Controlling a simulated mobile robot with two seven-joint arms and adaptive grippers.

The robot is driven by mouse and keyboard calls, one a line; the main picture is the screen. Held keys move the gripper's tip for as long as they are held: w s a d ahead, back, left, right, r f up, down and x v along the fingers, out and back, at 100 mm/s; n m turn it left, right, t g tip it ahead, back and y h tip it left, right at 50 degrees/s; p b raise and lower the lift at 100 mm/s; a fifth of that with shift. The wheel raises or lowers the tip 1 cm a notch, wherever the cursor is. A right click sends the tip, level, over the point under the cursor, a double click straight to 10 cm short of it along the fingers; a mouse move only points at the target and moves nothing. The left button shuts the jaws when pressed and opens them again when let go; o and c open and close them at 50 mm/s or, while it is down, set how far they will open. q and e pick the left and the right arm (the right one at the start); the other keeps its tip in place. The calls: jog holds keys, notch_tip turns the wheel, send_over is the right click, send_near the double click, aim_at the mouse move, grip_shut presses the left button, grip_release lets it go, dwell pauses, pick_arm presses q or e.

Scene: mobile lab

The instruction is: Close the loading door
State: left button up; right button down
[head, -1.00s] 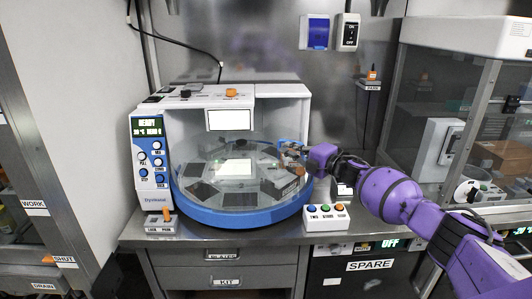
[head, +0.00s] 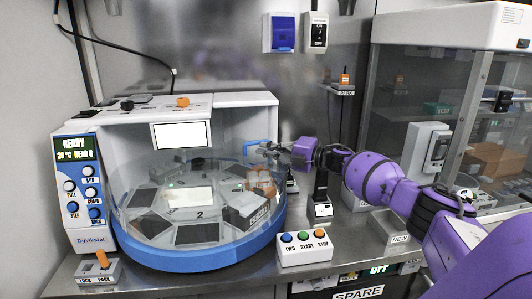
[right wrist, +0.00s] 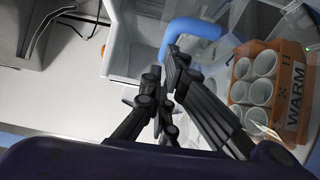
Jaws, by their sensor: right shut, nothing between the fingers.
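The white and blue machine (head: 190,105) stands on the bench with a clear curved loading door (head: 215,215) around its turntable. A blue handle (head: 262,143) shows at the right side of the clear wall; it also shows large in the right wrist view (right wrist: 196,30). My right gripper (head: 268,149) is at this handle, with fingers shut and nothing between them. In the right wrist view its fingertips (right wrist: 172,58) lie just below the handle's bent end; whether they touch it I cannot tell. My left gripper is not in view.
An orange rack of tubes marked WARM (right wrist: 268,88) sits behind the clear wall. A button box (head: 303,248) and a lock switch (head: 98,270) stand at the bench front.

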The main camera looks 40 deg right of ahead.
jog(key=shift+w+d, duration=0.25)
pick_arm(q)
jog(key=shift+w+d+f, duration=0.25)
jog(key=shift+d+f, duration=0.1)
pick_arm(e)
jog(key=shift+r, duration=0.15)
jog(key=shift+r, duration=0.2)
